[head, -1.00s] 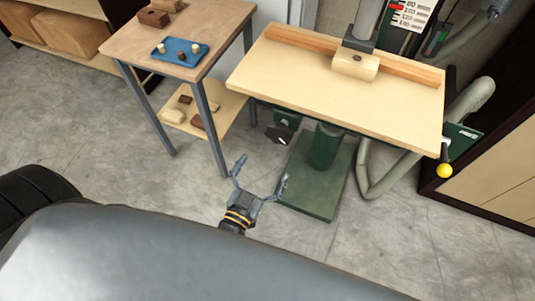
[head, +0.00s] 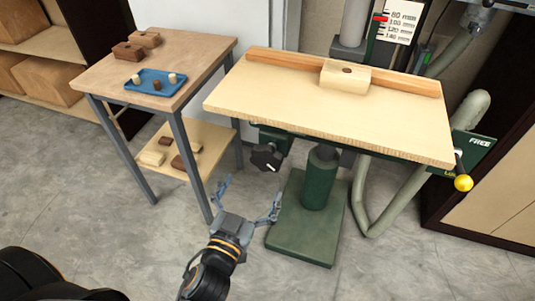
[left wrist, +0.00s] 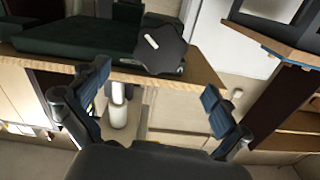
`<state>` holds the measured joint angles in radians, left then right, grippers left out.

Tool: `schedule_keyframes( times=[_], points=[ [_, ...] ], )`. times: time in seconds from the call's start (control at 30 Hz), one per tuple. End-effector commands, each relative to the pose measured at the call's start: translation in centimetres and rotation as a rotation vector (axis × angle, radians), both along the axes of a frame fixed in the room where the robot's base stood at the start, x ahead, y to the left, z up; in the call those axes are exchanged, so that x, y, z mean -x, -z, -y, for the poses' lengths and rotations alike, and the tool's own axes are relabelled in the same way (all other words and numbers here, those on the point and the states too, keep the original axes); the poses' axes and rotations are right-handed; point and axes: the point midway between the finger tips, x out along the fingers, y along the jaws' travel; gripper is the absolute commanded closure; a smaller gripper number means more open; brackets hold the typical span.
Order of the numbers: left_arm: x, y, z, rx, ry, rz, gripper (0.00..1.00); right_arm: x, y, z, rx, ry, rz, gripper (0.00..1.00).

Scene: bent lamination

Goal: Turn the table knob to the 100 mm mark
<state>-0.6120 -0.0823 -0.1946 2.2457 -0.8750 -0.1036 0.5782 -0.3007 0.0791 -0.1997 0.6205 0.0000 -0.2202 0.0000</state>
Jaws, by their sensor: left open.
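The black table knob (head: 266,157), with a white line on its face, sits under the left front of the wooden machine table (head: 320,112). It shows larger in the left wrist view (left wrist: 160,50), near the top centre. My left gripper (head: 248,195) is open and empty, below and slightly left of the knob in the head view, apart from it. In the left wrist view its two fingers (left wrist: 157,88) are spread below the knob. The scale (head: 402,22) has a red pointer (head: 381,18) near the 80 and 100 marks; its exact reading is unclear. My right gripper is not in view.
A side table (head: 165,55) with a blue tray (head: 156,82) and wooden blocks stands at the left, its legs close to my left gripper. A green base plate (head: 305,245) stands under the machine. A yellow-ended lever (head: 463,183) is at the right. The floor in front is clear.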

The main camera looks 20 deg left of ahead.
Motion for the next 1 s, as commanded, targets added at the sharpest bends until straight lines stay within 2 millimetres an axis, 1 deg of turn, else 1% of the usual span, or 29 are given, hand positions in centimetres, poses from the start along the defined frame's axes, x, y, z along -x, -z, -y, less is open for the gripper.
schedule_keyframes(
  times=[0.03, 0.3, 0.4, 0.5, 0.67, 0.93, 0.97, 1.0],
  points=[
    [-1.2, -0.4, 0.1, -0.003, 0.003, 0.006, 0.0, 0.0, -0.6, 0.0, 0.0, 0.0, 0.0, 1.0],
    [-6.4, -0.3, 0.3, -0.003, 0.002, 0.003, 0.0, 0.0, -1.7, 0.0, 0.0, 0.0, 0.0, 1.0],
    [-8.0, -0.2, 0.3, -0.002, 0.002, 0.002, 0.0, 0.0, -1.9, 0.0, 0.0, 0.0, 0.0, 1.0],
    [-9.1, -0.1, 0.4, -0.001, 0.002, 0.001, 0.0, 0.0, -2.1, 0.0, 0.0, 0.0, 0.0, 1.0],
    [-10.0, 0.0, 0.4, 0.0, 0.001, 0.0, 0.0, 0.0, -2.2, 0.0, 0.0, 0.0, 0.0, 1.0],
    [-10.0, 0.0, 0.4, 0.0, 0.001, -0.001, 0.0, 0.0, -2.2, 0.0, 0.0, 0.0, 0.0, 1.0],
    [-10.0, 0.0, 0.4, 0.0, 0.001, -0.001, 0.04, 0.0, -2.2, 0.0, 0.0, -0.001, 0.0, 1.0],
    [-10.0, 0.0, 0.4, 0.0, 0.001, -0.001, 0.12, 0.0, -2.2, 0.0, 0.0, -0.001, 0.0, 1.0]
  ],
)
